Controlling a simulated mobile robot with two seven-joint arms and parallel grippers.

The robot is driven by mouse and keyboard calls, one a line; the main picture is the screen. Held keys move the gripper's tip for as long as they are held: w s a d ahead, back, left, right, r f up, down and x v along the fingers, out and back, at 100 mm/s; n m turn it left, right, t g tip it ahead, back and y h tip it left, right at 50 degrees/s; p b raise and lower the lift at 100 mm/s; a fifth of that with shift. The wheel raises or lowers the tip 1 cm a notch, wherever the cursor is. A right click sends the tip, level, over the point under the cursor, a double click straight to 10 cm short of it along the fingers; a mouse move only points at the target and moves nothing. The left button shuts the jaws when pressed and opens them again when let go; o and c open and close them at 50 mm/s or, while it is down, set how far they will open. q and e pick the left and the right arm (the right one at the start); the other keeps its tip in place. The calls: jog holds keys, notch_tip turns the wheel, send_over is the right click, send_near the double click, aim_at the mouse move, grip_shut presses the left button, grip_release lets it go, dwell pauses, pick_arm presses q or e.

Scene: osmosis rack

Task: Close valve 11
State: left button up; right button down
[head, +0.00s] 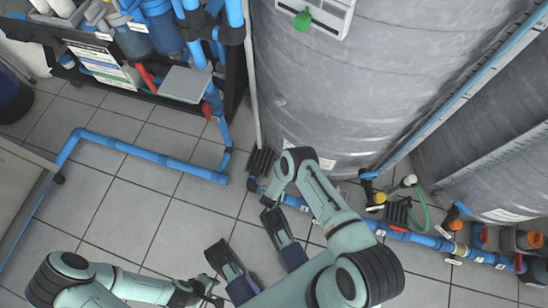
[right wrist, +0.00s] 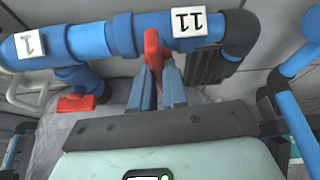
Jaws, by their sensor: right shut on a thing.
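In the right wrist view, the red handle of valve 11 (right wrist: 153,50) stands on a blue pipe beside a white label reading 11 (right wrist: 190,24), upside down. My right gripper (right wrist: 157,85) is shut on this red handle, with one blue-grey finger on each side of it. In the head view my right arm reaches to the foot of the large grey tank, and its fingertips and the valve are hidden there. My left gripper (head: 212,290) is low in the head view, over the tiled floor and away from the pipes; its jaw opening is unclear.
Another red valve handle (right wrist: 80,103) sits to the left, below a second white label (right wrist: 30,44). A large grey tank (head: 330,80) stands close behind my right arm. Blue floor pipes (head: 150,155) cross the left side. A filter rack stands at the upper left.

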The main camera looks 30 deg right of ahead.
pick_arm(q)
jog(key=shift+s+f, duration=0.2)
jog(key=shift+s, duration=0.25)
pick_arm(e)
jog(key=shift+s+a+f+m+g, duration=0.1)
jog(key=shift+s+f+m+g, duration=0.15)
jog(key=shift+m, duration=0.35)
jog(key=c, duration=1.1)
grip_release()
jog(key=shift+w, duration=0.1)
jog(key=shift+c, duration=0.2)
jog(key=shift+w+r, duration=0.1)
